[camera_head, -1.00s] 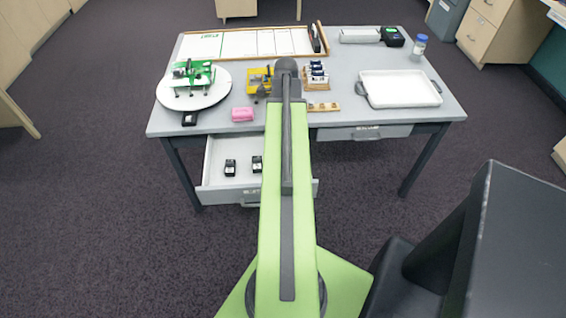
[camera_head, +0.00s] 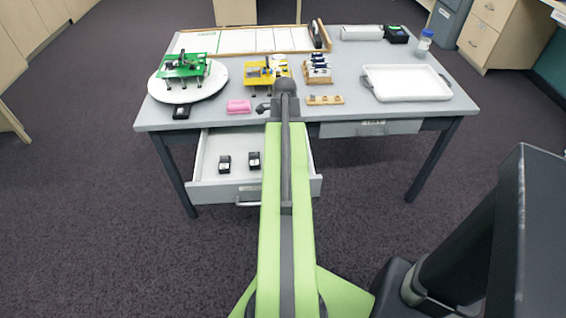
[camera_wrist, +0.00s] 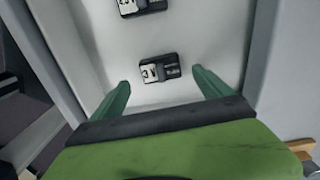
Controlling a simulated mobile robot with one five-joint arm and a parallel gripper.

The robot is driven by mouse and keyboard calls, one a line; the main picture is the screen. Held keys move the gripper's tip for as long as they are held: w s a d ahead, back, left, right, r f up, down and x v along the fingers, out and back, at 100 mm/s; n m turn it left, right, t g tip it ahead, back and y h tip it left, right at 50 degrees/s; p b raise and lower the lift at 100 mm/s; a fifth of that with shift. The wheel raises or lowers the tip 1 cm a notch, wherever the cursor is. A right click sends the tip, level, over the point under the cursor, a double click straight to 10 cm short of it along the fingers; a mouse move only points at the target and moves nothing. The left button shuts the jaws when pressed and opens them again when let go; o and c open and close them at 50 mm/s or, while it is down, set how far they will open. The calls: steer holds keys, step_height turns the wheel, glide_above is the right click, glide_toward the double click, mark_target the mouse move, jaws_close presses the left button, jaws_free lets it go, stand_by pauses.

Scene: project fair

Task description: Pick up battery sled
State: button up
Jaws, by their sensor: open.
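Two small black modules with white labels, which look like battery sleds, lie in the open drawer: one at left (camera_head: 224,164), one at right (camera_head: 254,160). In the wrist view, one sled (camera_wrist: 159,68) lies flat ahead of and between the fingertips, with bare floor on both sides. The second sled (camera_wrist: 140,6) is cut off by the top edge. My gripper (camera_wrist: 162,78) is open and empty, its two green fingers apart and pointing into the drawer. In the head view the gripper is hidden behind my arm.
The drawer (camera_head: 205,191) has raised walls around the sleds. The grey table (camera_head: 345,88) above holds a round white turntable (camera_head: 160,91) with a green device, a yellow device (camera_head: 258,76), a pink block (camera_head: 239,106) and a white tray (camera_head: 372,95).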

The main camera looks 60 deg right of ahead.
step_height(320, 180, down, 4)
steer(key=b, duration=0.2)
steer(key=shift+w+b, duration=0.1)
steer(key=shift+b, duration=0.3)
steer(key=shift+r, duration=0.2)
steer(key=c, duration=1.3)
steer(key=shift+c, duration=0.2)
steer(key=shift+r+p, duration=0.1)
steer(key=shift+p, duration=0.2)
step_height(320, 180, up, 4)
steer(key=p, duration=0.4)
steer(key=shift+r, duration=0.2)
steer(key=s+d+r+p, duration=0.4)
steer(key=s+r+p, duration=0.2)
steer(key=s, duration=0.4)
steer(key=shift+s+d+r+p, duration=0.2)
steer(key=shift+s+d+p, duration=0.05)
steer(key=shift+s+p, duration=0.15)
